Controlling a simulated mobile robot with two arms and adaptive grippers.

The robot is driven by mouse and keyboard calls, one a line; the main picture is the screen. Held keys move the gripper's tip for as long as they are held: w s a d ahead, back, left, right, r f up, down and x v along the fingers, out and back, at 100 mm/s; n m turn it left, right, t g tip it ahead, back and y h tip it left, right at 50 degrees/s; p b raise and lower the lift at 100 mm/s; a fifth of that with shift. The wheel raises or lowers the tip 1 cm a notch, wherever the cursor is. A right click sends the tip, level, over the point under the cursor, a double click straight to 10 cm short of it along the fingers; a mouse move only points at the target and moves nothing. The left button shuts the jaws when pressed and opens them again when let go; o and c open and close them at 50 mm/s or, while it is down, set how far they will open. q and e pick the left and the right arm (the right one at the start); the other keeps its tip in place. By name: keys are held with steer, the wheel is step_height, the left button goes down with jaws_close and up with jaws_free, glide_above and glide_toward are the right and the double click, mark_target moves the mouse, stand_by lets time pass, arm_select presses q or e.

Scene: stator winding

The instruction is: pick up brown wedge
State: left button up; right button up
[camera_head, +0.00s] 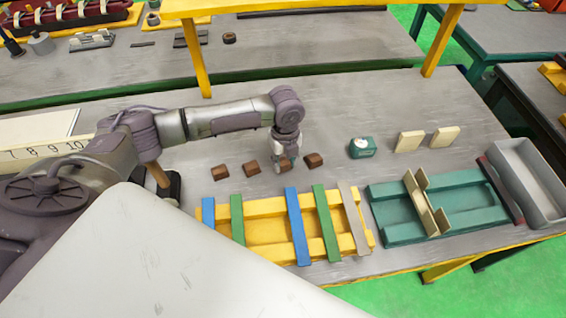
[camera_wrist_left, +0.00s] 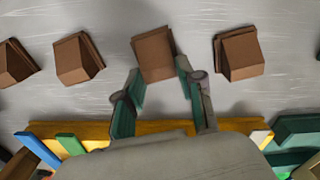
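Several brown wedges lie in a row on the grey table. In the head view, one wedge (camera_head: 220,173) is at the left end, another (camera_head: 251,168) is beside it, and one (camera_head: 314,160) is at the right end. My left gripper (camera_head: 285,160) points down at the wedge between these last two. In the left wrist view, its two teal-padded fingers (camera_wrist_left: 160,72) are close against both sides of that brown wedge (camera_wrist_left: 154,54), which is at table level or very near it. Neighbouring wedges lie to its left (camera_wrist_left: 78,58) and right (camera_wrist_left: 238,53). My right gripper is not in view.
A yellow frame with coloured strips (camera_head: 270,208) lies in front of the wedges. A green tray (camera_head: 400,232) and a grey bin (camera_head: 535,185) are to the right. A small green box (camera_head: 362,148) and cream blocks (camera_head: 410,141) stand behind. A yellow post (camera_head: 196,60) rises at the back.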

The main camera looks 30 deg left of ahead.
arm_select(q)
jaws_close()
